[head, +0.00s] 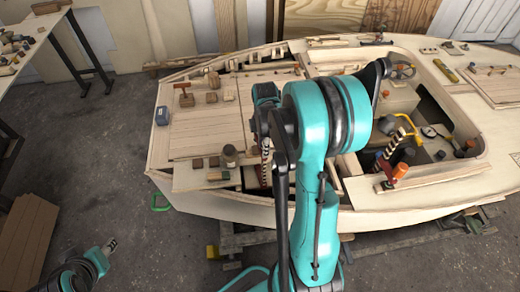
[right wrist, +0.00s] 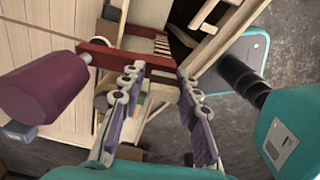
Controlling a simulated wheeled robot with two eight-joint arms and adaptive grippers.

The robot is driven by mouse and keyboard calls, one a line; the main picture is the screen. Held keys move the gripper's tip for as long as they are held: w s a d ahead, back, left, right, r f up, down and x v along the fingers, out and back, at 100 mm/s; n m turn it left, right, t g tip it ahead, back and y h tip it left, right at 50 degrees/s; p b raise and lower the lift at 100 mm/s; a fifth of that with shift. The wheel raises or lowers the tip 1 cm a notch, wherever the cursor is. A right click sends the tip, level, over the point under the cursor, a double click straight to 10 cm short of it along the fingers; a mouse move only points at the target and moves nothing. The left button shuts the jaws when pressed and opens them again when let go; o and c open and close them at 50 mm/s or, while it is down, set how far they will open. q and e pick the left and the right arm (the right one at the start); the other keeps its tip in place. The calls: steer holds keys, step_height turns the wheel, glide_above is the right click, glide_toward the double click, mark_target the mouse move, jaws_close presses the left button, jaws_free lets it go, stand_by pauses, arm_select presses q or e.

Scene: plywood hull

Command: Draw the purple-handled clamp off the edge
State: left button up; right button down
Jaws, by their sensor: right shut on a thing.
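The clamp's purple handle (right wrist: 45,95) fills the left of the right wrist view. Its red arm (right wrist: 112,55) runs from the handle across to the right, between my fingertips. My right gripper (right wrist: 160,75) is shut on the clamp, one finger on each side of the red part. In the head view my right arm hides most of this gripper and the clamp. A striped bar (head: 266,162) shows beside the arm at the hull's near edge; I cannot tell if it belongs to this clamp. My left gripper (head: 112,244) is low at the left, away from the hull; its opening is unclear.
The plywood hull (head: 190,135) carries loose blocks and a jar (head: 230,155) near the edge. An orange-ended clamp (head: 400,171) stands at the cockpit on the right. A green handle (head: 160,203) hangs at the hull's left edge. Open floor (head: 150,255) lies in front at left.

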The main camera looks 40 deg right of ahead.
steer(key=shift+s, duration=0.1)
steer(key=shift+s+a, duration=0.55)
steer(key=shift+s, duration=0.3)
stand_by(0.3)
step_height(320, 180, up, 17)
steer(key=p, duration=1.2)
steer(key=shift+r, duration=0.1)
